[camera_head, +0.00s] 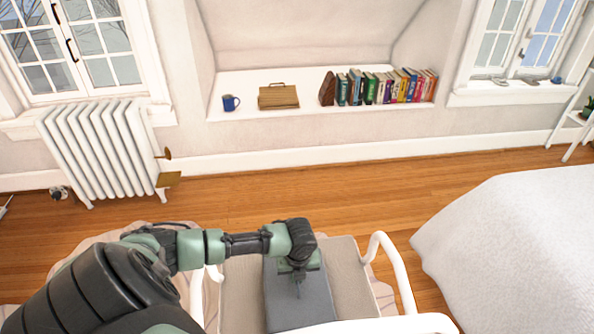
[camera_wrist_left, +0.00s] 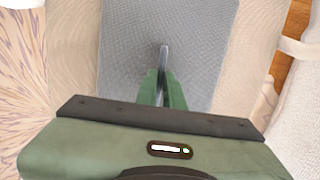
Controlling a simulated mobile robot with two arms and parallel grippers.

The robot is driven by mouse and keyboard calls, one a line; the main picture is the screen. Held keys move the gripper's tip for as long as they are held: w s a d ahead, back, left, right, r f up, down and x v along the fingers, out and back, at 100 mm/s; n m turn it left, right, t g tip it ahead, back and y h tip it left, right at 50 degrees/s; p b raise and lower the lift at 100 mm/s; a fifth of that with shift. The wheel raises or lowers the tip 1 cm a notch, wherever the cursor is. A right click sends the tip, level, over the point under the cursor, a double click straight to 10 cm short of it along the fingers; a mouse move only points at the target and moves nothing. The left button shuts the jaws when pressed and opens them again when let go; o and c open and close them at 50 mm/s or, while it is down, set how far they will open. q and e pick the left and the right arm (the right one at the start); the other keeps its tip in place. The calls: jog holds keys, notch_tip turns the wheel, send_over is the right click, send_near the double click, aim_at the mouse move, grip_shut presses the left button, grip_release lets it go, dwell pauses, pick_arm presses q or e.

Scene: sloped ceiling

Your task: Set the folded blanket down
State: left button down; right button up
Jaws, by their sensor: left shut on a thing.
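The folded blanket (camera_head: 302,309) is a grey, flat, rectangular bundle over the beige seat of a white-framed chair (camera_head: 350,290). My left gripper (camera_head: 299,284) reaches in from the left and is above the blanket, pointing down. In the left wrist view the gripper's fingers (camera_wrist_left: 164,88) are close together over the blanket (camera_wrist_left: 195,40), shut on its fabric. Beige seat fabric (camera_wrist_left: 72,60) shows on both sides of it. I cannot tell whether the blanket's underside rests fully on the seat. My right gripper is not in view.
White chair arms (camera_head: 392,265) rise beside the seat. A bed with a white cover (camera_head: 520,240) stands at the right. A white radiator (camera_head: 100,150) is under the left window. A shelf niche (camera_head: 305,110) holds a blue mug, a box and books. Wooden floor (camera_head: 300,190) is clear between.

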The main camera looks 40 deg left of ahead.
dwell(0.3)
pick_arm(q)
jog(key=c, duration=1.5)
grip_release()
jog(key=shift+f, duration=0.15)
jog(key=shift+c, duration=0.2)
notch_tip(320, 180, up, 12)
jog(key=s+d+p, duration=0.1)
jog(key=shift+d+p, duration=0.25)
jog(key=shift+p, duration=0.05)
jog(key=shift+s, duration=0.1)
